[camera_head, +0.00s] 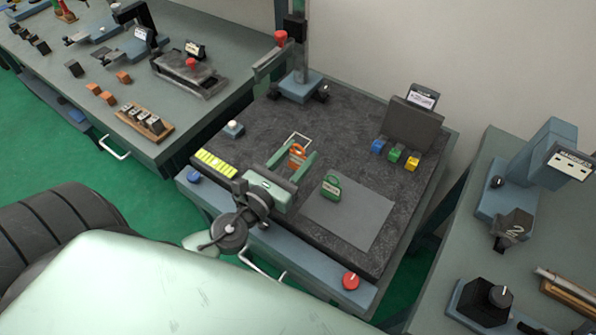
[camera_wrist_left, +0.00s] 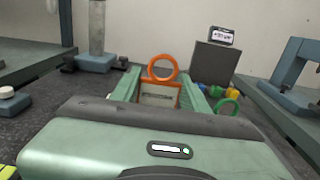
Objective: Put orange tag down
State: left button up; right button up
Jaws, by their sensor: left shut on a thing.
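The orange tag (camera_head: 297,153) has a ring top and a pale label. It stands upright between the fingers of my left gripper (camera_head: 294,161), low over the dark bench top, near a white outlined rectangle (camera_head: 301,140). In the left wrist view the orange tag (camera_wrist_left: 160,84) shows between the fingertips of my left gripper (camera_wrist_left: 160,92), which is shut on it. The tag's lower part is hidden there, and I cannot tell if it touches the bench. My right gripper is not in view.
Blue, green and yellow blocks (camera_head: 395,154) sit before a dark upright panel (camera_head: 413,125). A column stand (camera_head: 300,86) is behind. A red button (camera_head: 351,280) is at the front edge.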

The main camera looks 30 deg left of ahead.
aim_at(296, 169)
pick_arm(q)
notch_tip(296, 169, down, 4)
jog(key=shift+f+b, duration=0.1)
jog(key=shift+b, duration=0.85)
jog(key=shift+f, duration=0.1)
jog(key=o, duration=1.3)
